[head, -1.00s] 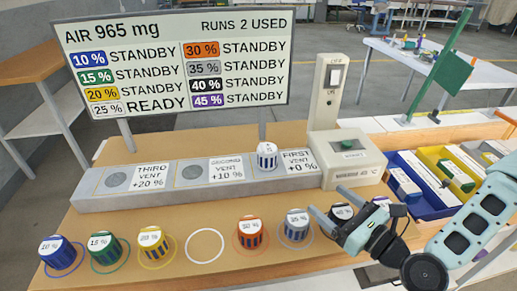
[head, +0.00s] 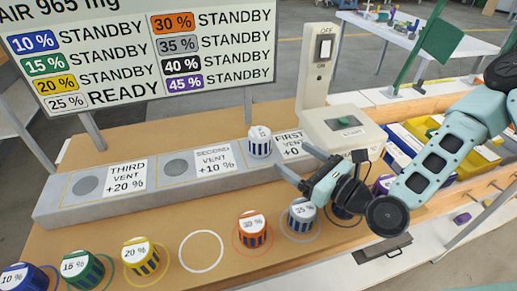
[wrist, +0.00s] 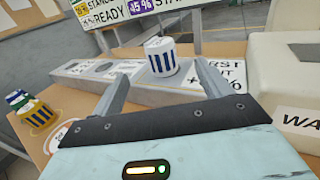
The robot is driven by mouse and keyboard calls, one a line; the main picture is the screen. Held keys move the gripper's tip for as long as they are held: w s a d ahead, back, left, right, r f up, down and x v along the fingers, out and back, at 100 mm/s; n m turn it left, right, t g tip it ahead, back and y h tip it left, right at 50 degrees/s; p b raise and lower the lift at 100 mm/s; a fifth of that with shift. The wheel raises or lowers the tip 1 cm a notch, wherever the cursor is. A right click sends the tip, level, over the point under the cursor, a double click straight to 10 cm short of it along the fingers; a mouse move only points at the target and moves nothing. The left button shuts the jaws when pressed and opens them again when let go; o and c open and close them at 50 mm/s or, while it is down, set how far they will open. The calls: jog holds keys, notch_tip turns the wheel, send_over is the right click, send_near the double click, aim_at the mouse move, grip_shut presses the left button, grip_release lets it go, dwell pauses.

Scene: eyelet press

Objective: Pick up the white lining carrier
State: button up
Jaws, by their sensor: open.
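The white lining carrier (head: 260,142) is a small cup with a white top and blue stripes. My gripper (head: 291,158) is open and empty, just to the right and front of the carrier in the head view. In the wrist view the carrier (wrist: 160,57) shows between and beyond the two fingertips (wrist: 162,72). The fingers appear apart from it. Its lower part is in view on the bar.
An empty white ring (head: 201,251) lies on the bench between the yellow (head: 140,256) and orange (head: 252,230) carriers. A grey carrier (head: 301,215) stands below my gripper. A beige switch box (head: 340,128) stands right of the bar. The sign board (head: 140,50) rises behind.

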aim_at(268, 139)
jog(key=p+x, duration=0.1)
jog(key=x, duration=0.8)
jog(key=shift+r, duration=0.1)
jog(key=shift+p+x, duration=1.05)
jog(key=shift+x, duration=1.75)
jog(key=shift+a, duration=0.1)
jog(key=c, duration=1.2)
